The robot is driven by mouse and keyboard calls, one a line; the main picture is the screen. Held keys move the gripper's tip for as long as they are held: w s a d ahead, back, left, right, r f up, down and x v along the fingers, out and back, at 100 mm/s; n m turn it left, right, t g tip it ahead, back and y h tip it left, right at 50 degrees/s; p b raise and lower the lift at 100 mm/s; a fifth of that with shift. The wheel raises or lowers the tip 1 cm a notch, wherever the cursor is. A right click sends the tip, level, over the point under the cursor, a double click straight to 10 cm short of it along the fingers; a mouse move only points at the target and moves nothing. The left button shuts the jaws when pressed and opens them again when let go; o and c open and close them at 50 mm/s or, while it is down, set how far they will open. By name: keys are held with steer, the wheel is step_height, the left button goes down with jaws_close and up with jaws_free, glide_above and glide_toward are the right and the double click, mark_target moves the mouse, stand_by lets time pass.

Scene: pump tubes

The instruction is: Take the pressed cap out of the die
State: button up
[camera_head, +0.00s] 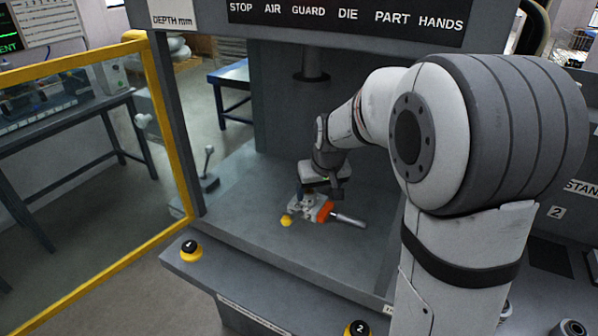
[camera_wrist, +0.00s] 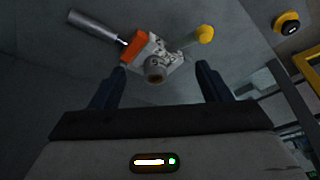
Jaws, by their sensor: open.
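The die (camera_wrist: 172,62) is a small light-metal block on the press bed, with an orange block (camera_wrist: 136,48) on one side and a yellow knob (camera_wrist: 204,34) on the other. A short, round grey-brown piece (camera_wrist: 155,72) with a dark hollow end stands at the die's middle and appears to be the cap. My gripper (camera_wrist: 162,76) is open, its dark fingers apart on either side of this piece in the wrist view, with no contact visible. In the head view the die (camera_head: 308,211) sits below my gripper (camera_head: 320,194), which partly hides it; the cap cannot be made out there.
A grey cylindrical rod (camera_head: 349,221) extends from the orange block. The press ram (camera_head: 311,76) hangs above and behind my arm. A yellow-framed guard panel (camera_head: 165,130) stands at left. Button 1 (camera_head: 190,248) and button 2 (camera_head: 357,328) sit on the front ledge. The surrounding bed is clear.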

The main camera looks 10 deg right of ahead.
glide_toward(309, 191)
step_height(309, 191, down, 3)
steer(key=p+x, duration=0.1)
steer(key=x, duration=0.4)
steer(key=w+p+x, duration=0.1)
steer(key=x, duration=0.1)
steer(key=shift+a+f+p, duration=0.15)
steer(key=shift+f+p, duration=0.05)
steer(key=shift+p, duration=0.1)
steer(key=c, duration=1.2)
